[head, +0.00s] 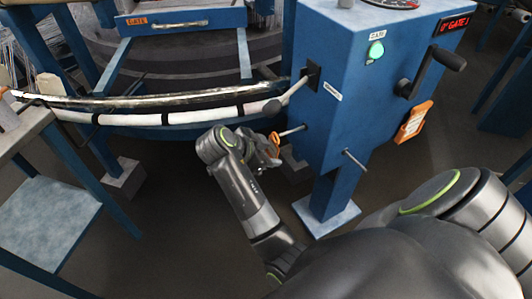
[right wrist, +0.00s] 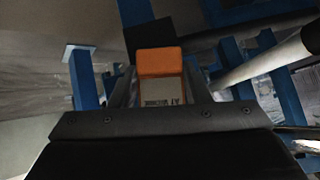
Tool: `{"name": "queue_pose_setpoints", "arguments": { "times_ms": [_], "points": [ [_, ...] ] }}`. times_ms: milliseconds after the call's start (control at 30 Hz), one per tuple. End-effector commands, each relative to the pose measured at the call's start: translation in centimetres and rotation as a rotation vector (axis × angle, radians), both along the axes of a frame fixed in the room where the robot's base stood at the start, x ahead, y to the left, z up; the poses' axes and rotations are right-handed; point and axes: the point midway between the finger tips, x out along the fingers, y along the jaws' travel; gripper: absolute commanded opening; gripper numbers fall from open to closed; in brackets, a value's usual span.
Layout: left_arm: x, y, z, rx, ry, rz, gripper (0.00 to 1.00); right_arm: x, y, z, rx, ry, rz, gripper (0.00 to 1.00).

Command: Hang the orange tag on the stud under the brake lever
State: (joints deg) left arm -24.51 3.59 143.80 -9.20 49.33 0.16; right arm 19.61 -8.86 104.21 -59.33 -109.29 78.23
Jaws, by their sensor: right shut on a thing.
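The orange tag (head: 275,143) is between the fingers of my right gripper (head: 270,155), which is shut on it. In the right wrist view the tag (right wrist: 160,62) has an orange end and a pale printed panel, seen upside down. The brake lever (head: 293,92) is a pale rod with a dark knob, coming out of the left face of the blue cabinet (head: 340,60). Below it a thin metal stud (head: 293,130) sticks out to the left. The tag is at the stud's tip; I cannot tell whether it touches or is around it. My left gripper is out of view.
A second stud (head: 353,158) sticks out of the cabinet's front. An orange-framed card (head: 414,122) hangs beside a black crank (head: 432,70). A white-wrapped curved rail (head: 180,117) runs left of the lever. A blue-legged table (head: 45,220) stands at left.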

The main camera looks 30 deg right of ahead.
Motion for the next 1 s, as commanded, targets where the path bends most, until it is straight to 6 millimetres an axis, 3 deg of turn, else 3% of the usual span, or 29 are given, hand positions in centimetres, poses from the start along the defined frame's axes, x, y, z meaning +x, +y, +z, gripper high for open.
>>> {"name": "queue_pose_setpoints", "arguments": {
  "times_ms": [1000],
  "points": [
    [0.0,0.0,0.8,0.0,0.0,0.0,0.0,-0.2,-1.9,0.1,-0.002,-0.001,-0.001,0.16]
  ]
}}
